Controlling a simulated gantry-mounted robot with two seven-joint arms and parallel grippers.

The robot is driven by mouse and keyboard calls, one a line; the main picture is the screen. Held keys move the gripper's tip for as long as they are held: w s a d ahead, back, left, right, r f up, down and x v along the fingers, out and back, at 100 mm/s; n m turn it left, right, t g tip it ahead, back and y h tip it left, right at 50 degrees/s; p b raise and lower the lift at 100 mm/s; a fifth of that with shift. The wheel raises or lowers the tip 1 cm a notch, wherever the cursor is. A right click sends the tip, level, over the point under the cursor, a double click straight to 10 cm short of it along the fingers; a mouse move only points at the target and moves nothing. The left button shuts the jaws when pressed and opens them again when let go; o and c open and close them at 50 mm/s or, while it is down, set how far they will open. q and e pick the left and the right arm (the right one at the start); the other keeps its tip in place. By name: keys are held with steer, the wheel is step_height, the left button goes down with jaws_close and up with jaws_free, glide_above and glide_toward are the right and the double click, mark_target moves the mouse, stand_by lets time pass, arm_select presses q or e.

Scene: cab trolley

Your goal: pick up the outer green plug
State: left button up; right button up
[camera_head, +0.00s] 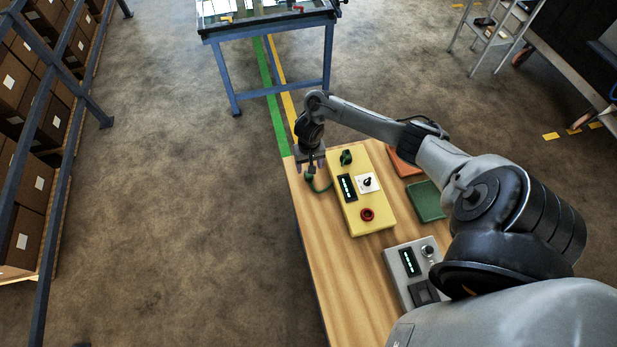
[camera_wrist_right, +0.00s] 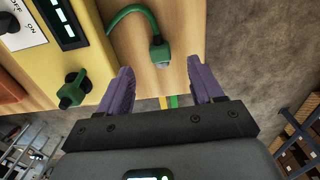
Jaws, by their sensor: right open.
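A green plug (camera_wrist_right: 160,52) on a green cable lies at the table's outer edge, beside the yellow control box (camera_wrist_right: 88,30). In the head view this plug (camera_head: 309,178) is partly hidden under my right gripper (camera_head: 311,167). My right gripper is open, and in the right wrist view its two purple fingers (camera_wrist_right: 160,72) stand on either side of the plug's line, with the plug just beyond the tips. Contact is not visible. A second green plug (camera_head: 346,157) sits on the yellow box; it also shows in the right wrist view (camera_wrist_right: 72,90). My left gripper is not in view.
The wooden table (camera_head: 325,270) also holds a grey control box (camera_head: 408,262), a green pad (camera_head: 426,201) and an orange pad (camera_head: 404,162). The yellow box has a red button (camera_head: 367,214) and a switch. A blue-framed table (camera_head: 270,30) stands beyond.

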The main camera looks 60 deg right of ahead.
mark_target(310, 176)
steer(key=shift+f, duration=1.5)
steer(key=shift+d+f+b, duration=0.15)
steer(key=shift+f+b, duration=0.6)
steer(key=shift+f, duration=1.75)
jaws_close()
